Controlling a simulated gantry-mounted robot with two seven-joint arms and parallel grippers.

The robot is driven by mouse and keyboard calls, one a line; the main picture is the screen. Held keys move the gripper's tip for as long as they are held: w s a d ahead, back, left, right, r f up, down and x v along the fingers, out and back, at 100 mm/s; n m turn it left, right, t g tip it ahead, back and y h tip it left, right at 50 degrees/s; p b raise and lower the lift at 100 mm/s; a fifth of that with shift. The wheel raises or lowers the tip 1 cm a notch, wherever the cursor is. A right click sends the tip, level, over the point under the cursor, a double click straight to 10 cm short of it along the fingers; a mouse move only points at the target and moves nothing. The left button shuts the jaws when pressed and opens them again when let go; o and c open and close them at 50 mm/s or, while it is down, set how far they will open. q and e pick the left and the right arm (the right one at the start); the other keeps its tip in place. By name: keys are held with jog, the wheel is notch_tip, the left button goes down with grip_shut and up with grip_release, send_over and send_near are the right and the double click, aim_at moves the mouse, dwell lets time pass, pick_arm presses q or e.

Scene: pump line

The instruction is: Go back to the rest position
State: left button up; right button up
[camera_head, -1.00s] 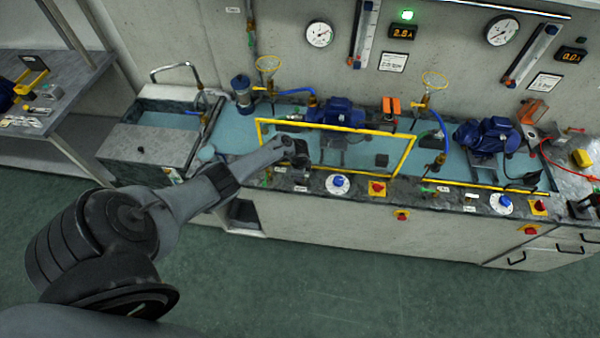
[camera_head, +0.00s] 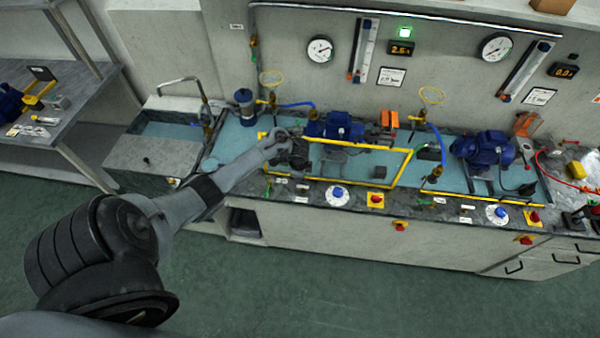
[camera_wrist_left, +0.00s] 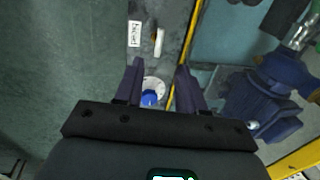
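My left arm reaches in from the left over the bench. Its gripper (camera_head: 297,160) is above the left part of the bench, in front of the left blue pump (camera_head: 335,126) and by the left end of the yellow frame (camera_head: 405,165). In the left wrist view the two dark fingers of the left gripper (camera_wrist_left: 160,75) are apart with nothing held between them. A blue knob on a white dial (camera_wrist_left: 150,97) shows beyond the gap, partly hidden by the gripper body. My right gripper is in neither view.
The bench has a sink (camera_head: 170,128) at left, a second blue pump (camera_head: 485,148) at right and several knobs along its front edge. A side table (camera_head: 75,110) is at far left. The green floor (camera_head: 300,290) in front is clear.

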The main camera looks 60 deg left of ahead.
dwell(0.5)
pick_arm(q)
jog(key=s+d+f+g+p, duration=0.2)
jog(key=s+d+f, duration=0.4)
jog(key=s, duration=0.5)
jog(key=s+d+m+h+p, duration=0.1)
jog(key=s+d+p, duration=0.35)
jog(key=d, duration=0.95)
jog(key=s+d+r+n+t, duration=0.2)
jog(key=s+d+r, duration=0.2)
jog(key=d+r, duration=0.75)
notch_tip(320, 180, up, 17)
jog(key=w+d+n+t+h, duration=0.1)
jog(key=n+t, duration=0.1)
jog(key=n, duration=0.2)
jog(key=shift+d+r+n+p, duration=0.2)
jog(key=shift+d+n+p, duration=0.05)
jog(key=shift+n+p, duration=0.15)
